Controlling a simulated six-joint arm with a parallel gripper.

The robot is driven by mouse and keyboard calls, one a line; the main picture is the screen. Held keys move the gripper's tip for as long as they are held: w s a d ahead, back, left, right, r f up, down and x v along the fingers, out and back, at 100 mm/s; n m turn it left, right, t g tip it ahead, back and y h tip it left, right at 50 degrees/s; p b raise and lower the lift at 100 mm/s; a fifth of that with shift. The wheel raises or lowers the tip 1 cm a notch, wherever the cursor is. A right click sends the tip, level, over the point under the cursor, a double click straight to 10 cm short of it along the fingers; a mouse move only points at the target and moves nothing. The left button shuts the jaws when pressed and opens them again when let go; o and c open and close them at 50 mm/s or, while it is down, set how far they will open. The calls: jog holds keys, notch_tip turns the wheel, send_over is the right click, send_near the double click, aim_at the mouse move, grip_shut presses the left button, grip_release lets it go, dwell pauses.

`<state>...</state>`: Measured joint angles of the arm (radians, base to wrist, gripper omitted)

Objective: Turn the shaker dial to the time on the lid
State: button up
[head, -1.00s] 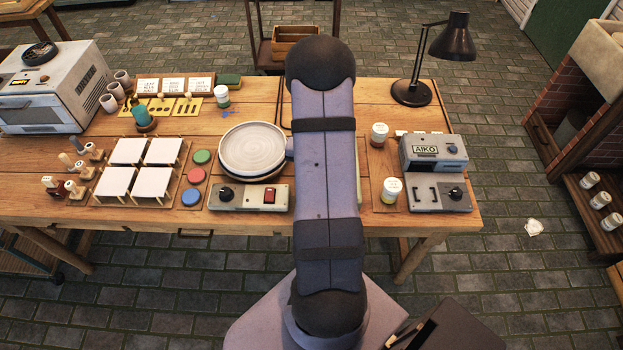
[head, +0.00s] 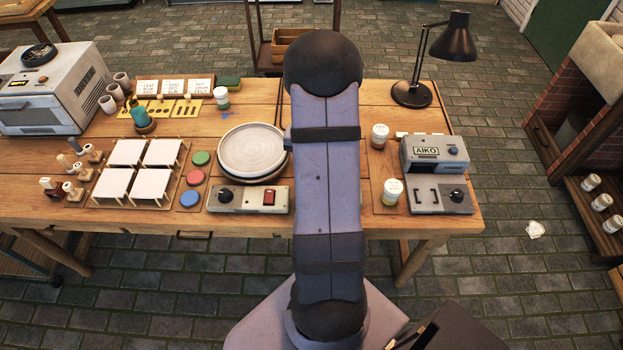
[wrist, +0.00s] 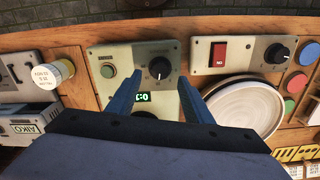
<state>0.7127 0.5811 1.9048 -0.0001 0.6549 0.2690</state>
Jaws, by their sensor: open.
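The shaker box (wrist: 132,55), grey-green, shows in the wrist view with a black dial (wrist: 159,68) with a pale pointer mark, a green button (wrist: 106,72) and a small lit green display (wrist: 143,97), partly cut off and hard to read. My gripper (wrist: 160,78) is open and empty; its two blue fingers reach to either side of the dial, and I cannot tell whether they touch it. A jar (wrist: 68,69) stands to the left with a white lettered lid (wrist: 43,76), its text too small to read. In the head view the lid (head: 393,185) shows; my arm hides the shaker and gripper.
The wheel's control box (head: 248,200), with a red switch, and the grey AIKO machine (head: 440,205) flank the covered area. The round plate (head: 252,148) lies behind that control box. Another jar (head: 379,137) and a lamp (head: 411,94) stand farther back.

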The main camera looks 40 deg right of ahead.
jog(key=shift+r, duration=1.55)
jog(key=shift+n, duration=0.5)
jog(key=s+a+f+n+g+y, duration=0.1)
jog(key=s+a+f+n, duration=0.15)
jog(key=s+a, duration=0.4)
jog(key=s+a+r+n, duration=0.1)
jog(key=a+r+n, duration=0.2)
jog(key=a, duration=0.7)
jog(key=s+a+r+n+t+h, duration=0.1)
jog(key=a+r+n, duration=0.3)
jog(key=a, duration=0.6)
jog(key=shift+n, duration=0.35)
notch_tip(320, 180, down, 47)
jog(key=b, duration=4.7)
jog(key=shift+r, duration=0.15)
